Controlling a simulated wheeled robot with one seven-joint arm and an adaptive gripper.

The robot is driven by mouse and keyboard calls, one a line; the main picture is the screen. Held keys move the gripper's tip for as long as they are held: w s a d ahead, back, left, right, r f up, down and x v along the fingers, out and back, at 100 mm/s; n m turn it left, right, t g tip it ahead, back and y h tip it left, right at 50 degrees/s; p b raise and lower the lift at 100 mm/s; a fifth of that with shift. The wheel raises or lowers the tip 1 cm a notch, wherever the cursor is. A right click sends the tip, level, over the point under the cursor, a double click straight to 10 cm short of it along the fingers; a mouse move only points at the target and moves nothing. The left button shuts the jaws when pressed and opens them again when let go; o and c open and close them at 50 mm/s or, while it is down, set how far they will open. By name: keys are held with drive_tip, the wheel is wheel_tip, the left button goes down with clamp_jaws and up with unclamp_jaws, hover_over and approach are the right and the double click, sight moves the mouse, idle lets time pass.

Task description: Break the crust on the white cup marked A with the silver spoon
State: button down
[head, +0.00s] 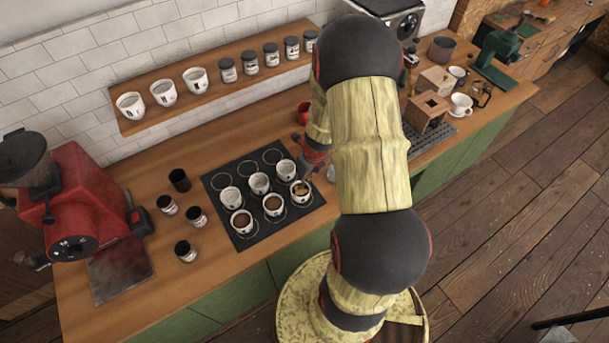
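Several white cups stand on a black mat (219,178) on the wooden counter. The front row has a left cup (241,223), a middle cup (273,207) and a right cup (300,192), all with brown contents. The right cup's surface looks uneven, with lighter patches. The back cups (259,184) show paler insides. The marks on the cups are too small to read, so I cannot tell which is A. My gripper (313,168) is low beside the right end of the mat, just behind the right cup. My arm partly hides it. I cannot make out the silver spoon.
A red grinder (85,205) stands at the left, with dark-lidded jars (186,250) and a black cup (179,180) between it and the mat. A wall shelf (217,83) holds cups and jars. A wooden box (426,112) and a cup on a saucer (461,106) stand right.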

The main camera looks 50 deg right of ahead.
drive_tip(key=shift+r, duration=0.1)
idle(0.3)
wheel_tip(320, 180, up, 5)
drive_tip(key=p, duration=0.5)
drive_tip(key=shift+s, duration=0.1)
idle(0.4)
